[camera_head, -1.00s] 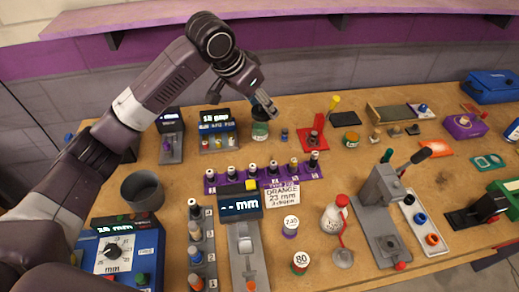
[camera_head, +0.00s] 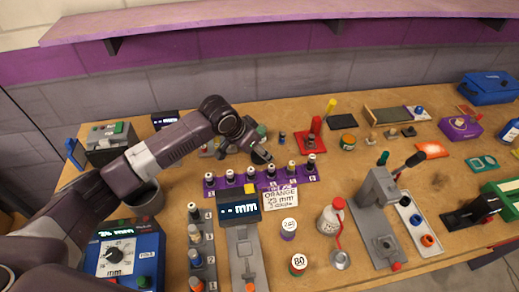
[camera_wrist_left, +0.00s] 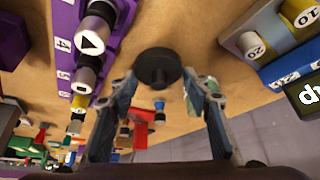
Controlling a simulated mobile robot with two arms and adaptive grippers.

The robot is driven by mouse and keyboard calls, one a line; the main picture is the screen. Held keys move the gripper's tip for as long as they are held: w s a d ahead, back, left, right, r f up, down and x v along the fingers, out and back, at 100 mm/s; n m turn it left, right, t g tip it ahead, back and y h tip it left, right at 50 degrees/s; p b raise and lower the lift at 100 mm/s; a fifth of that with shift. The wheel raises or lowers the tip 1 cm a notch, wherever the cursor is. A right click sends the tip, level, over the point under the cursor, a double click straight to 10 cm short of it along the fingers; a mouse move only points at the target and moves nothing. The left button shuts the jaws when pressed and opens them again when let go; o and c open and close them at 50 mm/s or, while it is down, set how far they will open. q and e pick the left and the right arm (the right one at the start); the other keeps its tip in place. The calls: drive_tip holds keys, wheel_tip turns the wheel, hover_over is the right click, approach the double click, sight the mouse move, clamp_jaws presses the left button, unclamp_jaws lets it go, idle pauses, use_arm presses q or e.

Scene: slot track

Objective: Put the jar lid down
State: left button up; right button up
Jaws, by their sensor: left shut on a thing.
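In the head view my left gripper (camera_head: 263,157) is just behind the purple rack, and the lid is hard to make out there. My right gripper is not in view.
The purple rack (camera_head: 223,189) with several small bottles stands close in front of the gripper; it also shows in the wrist view (camera_wrist_left: 62,22). A red stand (camera_head: 308,141) and a small blue item (camera_head: 282,138) are behind. Bare wood lies right of the rack.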

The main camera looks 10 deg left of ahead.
use_arm(q)
drive_tip(key=o, duration=0.8)
drive_tip(key=shift+f, duration=0.1)
drive_tip(key=shift+o, duration=0.2)
drive_tip(key=v, duration=1.2)
drive_tip(key=shift+b, duration=0.4)
